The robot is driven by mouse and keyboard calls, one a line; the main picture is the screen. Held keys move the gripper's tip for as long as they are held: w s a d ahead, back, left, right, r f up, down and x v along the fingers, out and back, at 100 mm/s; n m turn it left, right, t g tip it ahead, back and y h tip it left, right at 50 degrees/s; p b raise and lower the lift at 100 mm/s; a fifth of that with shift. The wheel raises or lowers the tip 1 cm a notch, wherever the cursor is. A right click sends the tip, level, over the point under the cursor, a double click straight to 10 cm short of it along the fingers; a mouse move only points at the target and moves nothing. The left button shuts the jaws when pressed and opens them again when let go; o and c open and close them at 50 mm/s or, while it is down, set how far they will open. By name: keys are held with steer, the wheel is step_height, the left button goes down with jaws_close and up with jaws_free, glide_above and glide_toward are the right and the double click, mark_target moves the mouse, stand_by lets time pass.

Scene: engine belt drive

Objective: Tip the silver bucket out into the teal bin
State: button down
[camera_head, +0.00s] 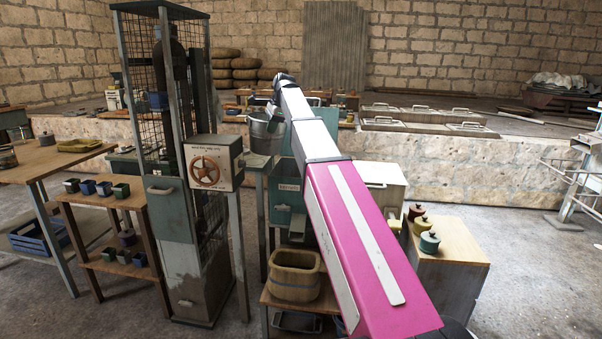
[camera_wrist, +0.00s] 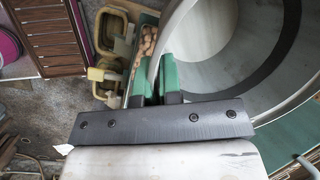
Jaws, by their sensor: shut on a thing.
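The silver bucket (camera_head: 264,137) hangs at the end of my arm, left of centre in the head view. In the wrist view the bucket (camera_wrist: 225,50) fills the upper right, and its visible inside is bare grey with a dark band. My gripper (camera_wrist: 160,75) has its green fingers closed on the bucket's rim. A teal bin-like box (camera_head: 284,194) with a label stands below the bucket in the head view, partly hidden by my arm. I cannot see into it there. Tan pieces (camera_wrist: 146,42) lie beside the bucket's rim in the wrist view, in a narrow container.
A wooden tub (camera_head: 293,278) stands on a low shelf in front. Several lidded pots (camera_head: 429,242) stand on a cabinet at right. Open floor lies further right.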

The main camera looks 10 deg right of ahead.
mark_target(270, 137)
steer(key=shift+h, duration=0.4)
steer(key=x, duration=0.4)
steer(key=shift+s+d+f, duration=0.15)
steer(key=shift+s, duration=0.1)
steer(key=shift+h, duration=0.8)
steer(key=r, duration=0.2)
steer(key=r+b, duration=0.1)
steer(key=a+r, duration=0.1)
steer(key=r, duration=0.1)
steer(key=shift+w+r, duration=0.15)
steer(key=shift+r, duration=0.2)
steer(key=shift+a+r+h+b, duration=0.1)
steer(key=shift+r+h+b, duration=0.2)
steer(key=shift+r, duration=0.85)
